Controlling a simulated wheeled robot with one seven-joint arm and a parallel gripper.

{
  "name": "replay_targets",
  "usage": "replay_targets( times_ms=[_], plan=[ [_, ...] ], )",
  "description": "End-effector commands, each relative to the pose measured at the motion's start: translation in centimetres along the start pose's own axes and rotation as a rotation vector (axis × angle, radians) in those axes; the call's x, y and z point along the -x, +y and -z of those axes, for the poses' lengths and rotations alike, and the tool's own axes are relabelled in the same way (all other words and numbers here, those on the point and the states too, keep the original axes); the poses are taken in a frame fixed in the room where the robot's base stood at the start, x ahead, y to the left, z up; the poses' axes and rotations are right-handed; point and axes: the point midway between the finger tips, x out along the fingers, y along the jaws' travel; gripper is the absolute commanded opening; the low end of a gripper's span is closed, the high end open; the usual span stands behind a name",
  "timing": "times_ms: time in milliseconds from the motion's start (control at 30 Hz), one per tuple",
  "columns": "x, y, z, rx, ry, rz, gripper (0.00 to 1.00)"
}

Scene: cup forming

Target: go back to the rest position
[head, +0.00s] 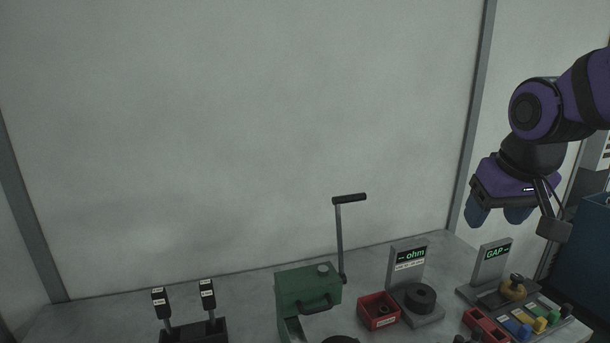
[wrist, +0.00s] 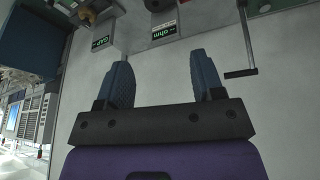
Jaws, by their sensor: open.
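My gripper (head: 497,214) hangs at the right of the head view, above the right end of the bench and apart from everything on it. In the wrist view, its two blue fingers (wrist: 164,78) stand wide apart with nothing between them. The arm above it is purple and black.
A grey bench (head: 245,290) bears a green press (head: 305,288) with an upright lever (head: 340,235), a red bin (head: 378,311), an "ohm" display (head: 408,256), a "GAP" display (head: 492,262) and two black-topped handles (head: 208,290). A blue cabinet (head: 583,245) stands right. Space above the bench's left is free.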

Motion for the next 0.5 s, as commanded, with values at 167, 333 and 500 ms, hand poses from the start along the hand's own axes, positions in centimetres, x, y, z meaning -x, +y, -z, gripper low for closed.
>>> replay_targets(
  times_ms=[167,333,500],
  plan=[
    [3.5,0.5,-4.2,-0.017,0.044,0.011,0.61],
    [5.6,0.7,-8.0,-0.028,0.076,0.026,0.61],
    [6.5,0.7,-10.4,-0.034,0.095,0.038,0.61]
  ],
)
